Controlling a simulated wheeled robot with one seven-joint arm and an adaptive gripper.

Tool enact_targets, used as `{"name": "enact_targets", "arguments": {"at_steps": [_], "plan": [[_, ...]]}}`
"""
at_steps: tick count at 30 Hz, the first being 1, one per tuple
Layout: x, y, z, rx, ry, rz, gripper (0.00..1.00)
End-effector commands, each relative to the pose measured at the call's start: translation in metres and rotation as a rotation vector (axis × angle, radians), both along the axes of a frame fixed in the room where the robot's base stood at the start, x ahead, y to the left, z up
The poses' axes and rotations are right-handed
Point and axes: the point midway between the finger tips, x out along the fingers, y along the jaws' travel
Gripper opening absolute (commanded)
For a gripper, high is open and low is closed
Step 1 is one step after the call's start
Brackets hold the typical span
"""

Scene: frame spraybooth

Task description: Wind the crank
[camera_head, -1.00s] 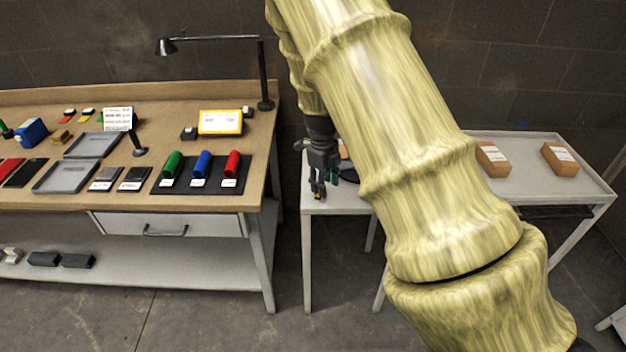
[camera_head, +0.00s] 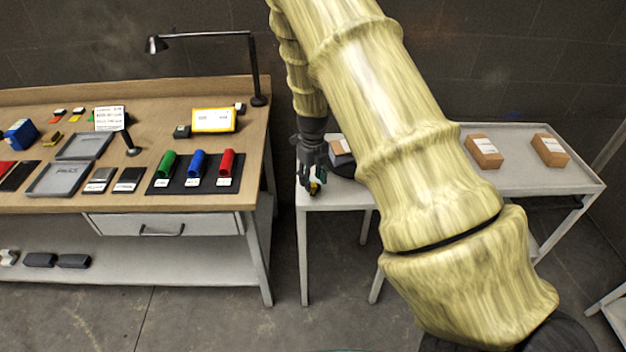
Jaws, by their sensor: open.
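My gripper (camera_head: 313,186) is small and dark in this view and hangs over the left front edge of the grey side table (camera_head: 340,195). Its jaws are open. A small yellow spot shows at its fingertips; I cannot tell whether it belongs to the gripper or to something behind it. I cannot make out a crank handle, and I cannot tell whether the fingers touch anything.
Two brown boxes (camera_head: 484,150) (camera_head: 549,149) sit on the table's right part. The wooden workbench (camera_head: 215,105) at left holds green, blue and red cylinders (camera_head: 197,164), grey trays (camera_head: 58,179) and a black lamp (camera_head: 257,70). A narrow floor gap separates bench and table.

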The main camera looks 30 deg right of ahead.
Motion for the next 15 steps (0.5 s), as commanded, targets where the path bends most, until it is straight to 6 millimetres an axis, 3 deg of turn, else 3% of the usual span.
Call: {"name": "enact_targets", "arguments": {"at_steps": [6, 15], "plan": [[0.000, -0.001, -0.016, 0.000, 0.001, 0.000, 0.42], [0.000, 0.000, -0.019, -0.001, -0.001, 0.001, 0.42]]}}
